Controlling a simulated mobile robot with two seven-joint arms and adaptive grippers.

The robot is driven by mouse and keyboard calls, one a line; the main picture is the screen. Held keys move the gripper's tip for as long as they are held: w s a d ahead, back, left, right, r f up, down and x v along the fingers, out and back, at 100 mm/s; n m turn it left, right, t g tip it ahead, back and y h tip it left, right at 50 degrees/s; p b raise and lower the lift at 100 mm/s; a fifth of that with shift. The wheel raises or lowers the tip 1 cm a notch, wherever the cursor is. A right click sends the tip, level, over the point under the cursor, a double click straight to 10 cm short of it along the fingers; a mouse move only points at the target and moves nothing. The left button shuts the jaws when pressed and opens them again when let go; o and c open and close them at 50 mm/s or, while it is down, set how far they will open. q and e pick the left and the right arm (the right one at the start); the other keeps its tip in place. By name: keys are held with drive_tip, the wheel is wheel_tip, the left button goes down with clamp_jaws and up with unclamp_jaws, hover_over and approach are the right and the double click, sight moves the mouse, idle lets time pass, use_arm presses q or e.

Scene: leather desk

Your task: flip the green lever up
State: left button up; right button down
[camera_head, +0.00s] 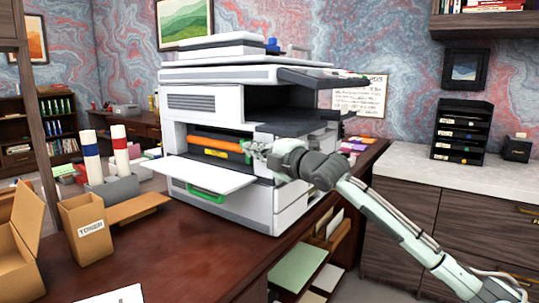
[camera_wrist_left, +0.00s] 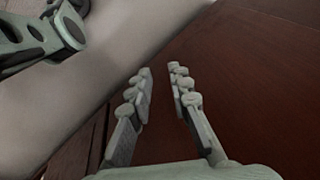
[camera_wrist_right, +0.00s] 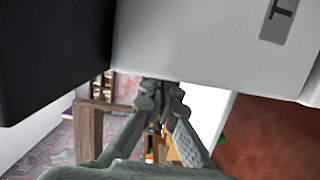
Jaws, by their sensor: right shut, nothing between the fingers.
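The large white printer (camera_head: 220,75) stands on the desk with its front flap (camera_head: 205,176) folded down. An orange cylinder (camera_head: 213,144) lies across the opening above the flap. A green handle-like piece (camera_head: 205,192) shows on the front below the flap; I cannot tell whether it is the lever. No other green lever shows clearly. My right gripper (camera_head: 250,147) is at the right end of the opening, near the orange cylinder's end. In the right wrist view its fingers (camera_wrist_right: 160,90) are together, just below a white panel. My left gripper (camera_wrist_left: 160,72) is open and empty over dark wood.
An open toner box (camera_head: 85,228) and another cardboard box (camera_head: 25,232) stand on the left of the desk (camera_head: 180,250). White tubes stand in a grey holder (camera_head: 118,187) behind them. The desk in front of the printer is mostly clear.

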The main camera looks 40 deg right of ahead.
drive_tip(key=s, duration=0.9)
drive_tip(key=shift+d, duration=0.4)
